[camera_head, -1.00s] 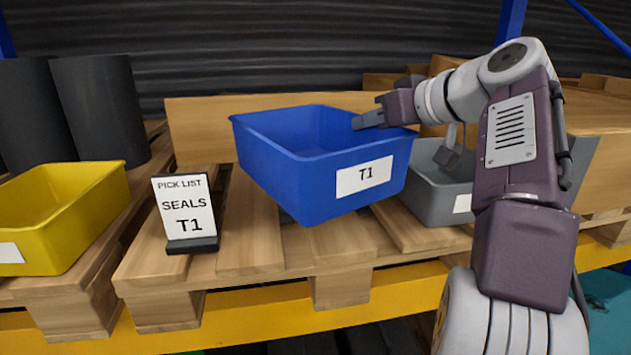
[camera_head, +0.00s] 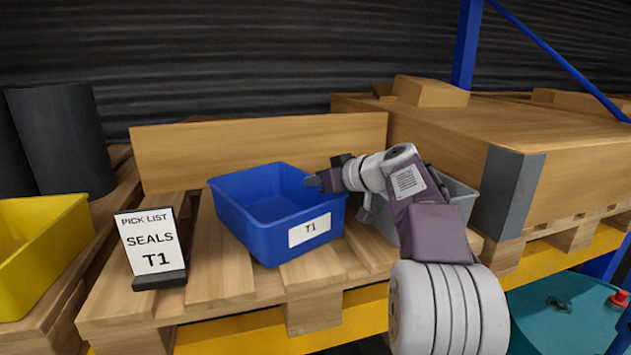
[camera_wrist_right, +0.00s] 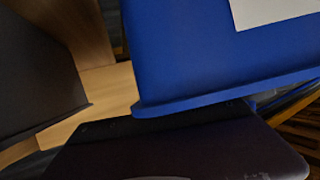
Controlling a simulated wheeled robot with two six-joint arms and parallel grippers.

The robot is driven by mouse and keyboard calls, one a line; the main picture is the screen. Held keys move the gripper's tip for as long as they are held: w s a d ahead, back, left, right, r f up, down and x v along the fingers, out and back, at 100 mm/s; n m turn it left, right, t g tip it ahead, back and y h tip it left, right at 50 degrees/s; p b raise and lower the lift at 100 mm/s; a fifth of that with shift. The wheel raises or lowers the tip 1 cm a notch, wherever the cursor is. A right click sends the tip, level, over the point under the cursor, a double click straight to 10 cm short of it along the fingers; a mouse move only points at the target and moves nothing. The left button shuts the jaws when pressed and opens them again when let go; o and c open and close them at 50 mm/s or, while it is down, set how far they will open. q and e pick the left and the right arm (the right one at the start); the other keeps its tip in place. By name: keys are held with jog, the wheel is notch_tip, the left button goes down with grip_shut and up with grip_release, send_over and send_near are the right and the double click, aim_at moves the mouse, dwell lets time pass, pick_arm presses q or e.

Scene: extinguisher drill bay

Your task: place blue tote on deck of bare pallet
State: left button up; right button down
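The blue tote (camera_head: 247,225), labelled T1, looks upright and empty, on or just above the slatted wooden pallet (camera_head: 217,272); I cannot tell whether its base touches. My right gripper (camera_head: 314,182) is at the tote's right rim, one finger inside, and looks shut on that rim. In the right wrist view the tote's blue wall and rim (camera_wrist_right: 220,50) fill the upper right, close against my gripper; the fingertips are hidden there. My left gripper is in neither view. I see no clearly bare pallet.
A pick list sign (camera_head: 150,245) reading SEALS T1 stands left of the tote. A grey tote (camera_head: 458,205) is close on its right, partly behind my arm. A yellow tote (camera_head: 40,245), black cylinders (camera_head: 65,140) and a large carton (camera_head: 420,135) are around. A blue upright (camera_head: 467,45) stands behind.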

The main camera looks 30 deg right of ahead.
jog(key=shift+w, duration=0.3)
jog(key=c, duration=1.8)
grip_release()
jog(key=shift+o, duration=0.8)
jog(key=shift+s, duration=0.15)
jog(key=shift+s+r, duration=0.15)
jog(key=shift+s, duration=0.25)
jog(key=shift+s+d, duration=0.15)
jog(key=shift+s, duration=0.05)
jog(key=b+v, duration=0.3)
jog(key=v, duration=0.8)
jog(key=shift+r, duration=0.1)
